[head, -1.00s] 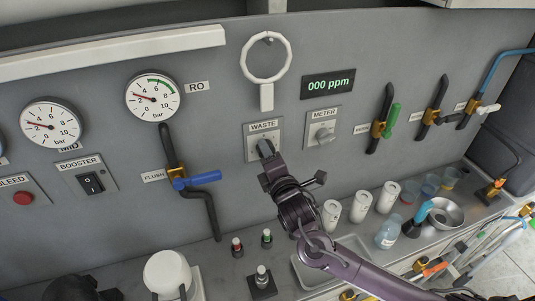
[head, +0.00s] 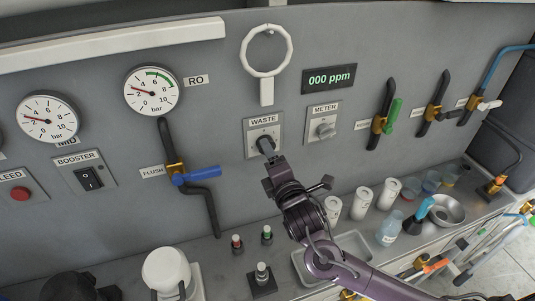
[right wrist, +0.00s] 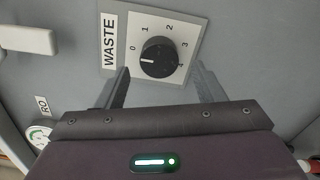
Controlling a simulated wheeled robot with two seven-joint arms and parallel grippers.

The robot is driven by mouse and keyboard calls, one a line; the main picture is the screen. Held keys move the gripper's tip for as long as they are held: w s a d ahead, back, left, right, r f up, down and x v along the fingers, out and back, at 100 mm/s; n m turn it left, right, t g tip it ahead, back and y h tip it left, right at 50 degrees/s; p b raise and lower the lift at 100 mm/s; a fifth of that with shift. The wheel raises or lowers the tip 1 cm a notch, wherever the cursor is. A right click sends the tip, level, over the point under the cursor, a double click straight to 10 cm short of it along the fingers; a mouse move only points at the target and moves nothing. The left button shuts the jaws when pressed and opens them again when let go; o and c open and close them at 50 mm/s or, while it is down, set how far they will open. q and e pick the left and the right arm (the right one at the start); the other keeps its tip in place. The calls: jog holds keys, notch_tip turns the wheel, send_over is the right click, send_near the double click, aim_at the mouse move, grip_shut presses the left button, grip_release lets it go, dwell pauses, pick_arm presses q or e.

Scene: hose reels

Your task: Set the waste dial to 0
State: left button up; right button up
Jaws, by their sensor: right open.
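The waste dial (right wrist: 159,58) is a black round knob on a pale plate marked 0 to 4, under the WASTE label. In the right wrist view its white pointer line points left, toward the side of the 0, at or close to that mark. My right gripper (right wrist: 161,70) is open and empty. Its two fingers stand on either side of the knob, with visible gaps. In the head view my right gripper (head: 267,153) is just in front of the waste dial plate (head: 252,144) and hides much of the knob. My left gripper is not in view.
The blue-handled flush valve (head: 196,176) is to the left. A white ring (head: 266,70) hangs above. White cups (head: 361,203) and small vials (head: 237,244) stand on the counter below.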

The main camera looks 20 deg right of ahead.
jog(key=s+b, duration=0.1)
jog(key=s, duration=0.4)
dwell(0.4)
